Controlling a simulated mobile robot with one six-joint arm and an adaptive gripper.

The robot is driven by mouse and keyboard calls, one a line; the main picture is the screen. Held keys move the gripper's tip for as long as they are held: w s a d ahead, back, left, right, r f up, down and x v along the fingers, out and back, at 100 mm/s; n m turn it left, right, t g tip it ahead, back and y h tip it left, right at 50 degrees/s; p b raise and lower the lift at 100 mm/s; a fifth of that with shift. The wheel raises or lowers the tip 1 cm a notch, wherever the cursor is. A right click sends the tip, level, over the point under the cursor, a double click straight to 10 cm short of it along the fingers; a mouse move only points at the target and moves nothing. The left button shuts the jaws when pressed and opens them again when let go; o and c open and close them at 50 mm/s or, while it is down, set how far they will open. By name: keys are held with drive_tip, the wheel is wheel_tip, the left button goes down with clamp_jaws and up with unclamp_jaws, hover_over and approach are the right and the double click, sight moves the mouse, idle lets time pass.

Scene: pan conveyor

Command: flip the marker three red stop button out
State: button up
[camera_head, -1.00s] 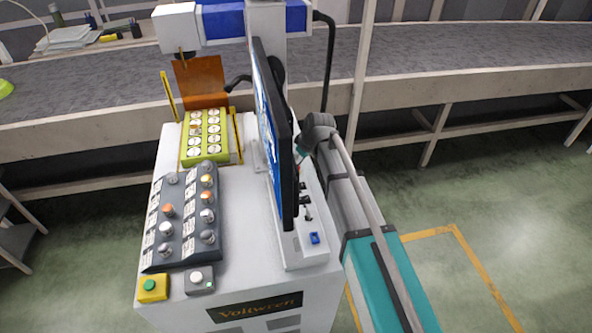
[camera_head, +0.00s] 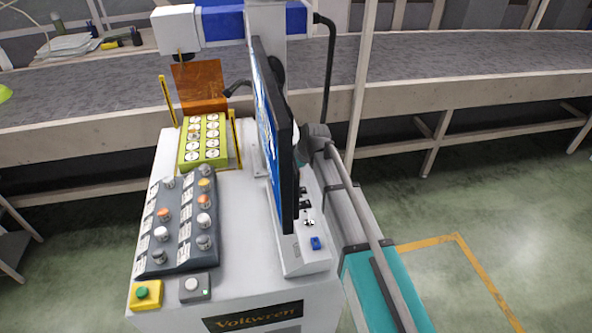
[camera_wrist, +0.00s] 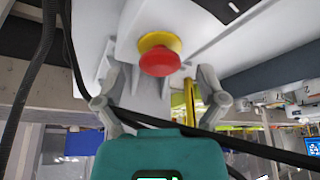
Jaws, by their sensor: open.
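The red stop button (camera_wrist: 160,61) shows in the wrist view as a round red cap on a yellow collar (camera_wrist: 158,41), fixed to a white machine face. My gripper (camera_wrist: 161,78) is open, with one grey finger on each side of the button. The fingers look apart from it; how far they are from it in depth I cannot tell. In the head view the marker machine (camera_head: 231,232) is a white cabinet labelled Voltwren. My gripper and the stop button are hidden there behind the monitor. No number three is readable.
A monitor (camera_head: 285,139) stands upright on the cabinet, close to my arm. A grey button panel (camera_head: 179,219), a green tray of round parts (camera_head: 222,134) and an orange shield (camera_head: 200,87) sit left of it. A conveyor (camera_head: 437,75) runs behind. Floor at right is clear.

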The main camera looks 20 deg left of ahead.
clamp_jaws()
drive_tip(key=shift+r+p, duration=0.95)
drive_tip(key=shift+a, duration=0.1)
unclamp_jaws()
drive_tip(key=shift+f, duration=0.2)
